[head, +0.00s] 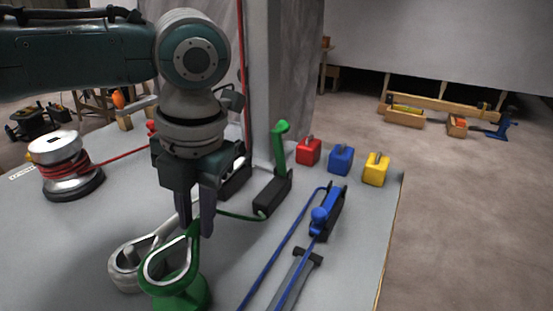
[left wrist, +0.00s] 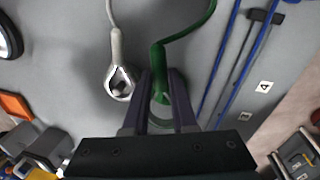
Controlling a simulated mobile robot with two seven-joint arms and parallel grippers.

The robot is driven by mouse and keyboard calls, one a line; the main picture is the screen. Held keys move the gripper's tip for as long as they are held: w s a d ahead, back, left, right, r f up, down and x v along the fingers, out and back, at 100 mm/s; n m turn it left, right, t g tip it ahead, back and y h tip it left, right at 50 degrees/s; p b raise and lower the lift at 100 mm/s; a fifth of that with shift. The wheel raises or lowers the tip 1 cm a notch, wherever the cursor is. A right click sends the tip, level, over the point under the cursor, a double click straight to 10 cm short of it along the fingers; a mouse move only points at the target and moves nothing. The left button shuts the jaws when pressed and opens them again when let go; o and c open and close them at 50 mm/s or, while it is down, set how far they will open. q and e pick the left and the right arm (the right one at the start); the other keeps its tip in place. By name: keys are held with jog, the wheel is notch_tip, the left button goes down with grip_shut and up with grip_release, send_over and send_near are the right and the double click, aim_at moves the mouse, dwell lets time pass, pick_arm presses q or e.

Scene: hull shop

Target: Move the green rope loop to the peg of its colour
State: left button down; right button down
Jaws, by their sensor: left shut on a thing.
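The green rope loop (head: 148,268), an eye with a pale metal lining, hangs tilted from my left gripper (head: 198,226), which is shut on its upper end. A green peg (head: 187,297) with a wide body stands directly below the loop at the bottom of the head view. I cannot tell whether the loop is around the peg or just above it. In the left wrist view the green rope (left wrist: 178,36) runs into the loop between the fingers (left wrist: 160,98). A white rope loop (head: 118,266) lies beside it to the left, around a pale peg (left wrist: 118,88). My right gripper is not in view.
A green rope clutch (head: 272,190) has its lever up; a blue one (head: 326,212) has its lever down, with blue ropes. Red (head: 308,151), blue (head: 340,159) and yellow (head: 375,169) blocks stand behind. A winch (head: 66,165) with red rope stands at left.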

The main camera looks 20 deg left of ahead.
pick_arm(q)
jog(key=shift+f, duration=0.3)
dwell(0.5)
jog(key=shift+f, duration=0.15)
dwell(0.4)
jog(key=shift+f, duration=0.35)
jog(key=shift+f+b, duration=0.45)
jog(key=shift+f, duration=0.9)
dwell(1.3)
jog(key=shift+c, duration=1.3)
grip_release()
jog(key=shift+r+p, duration=4)
jog(key=shift+p, duration=0.25)
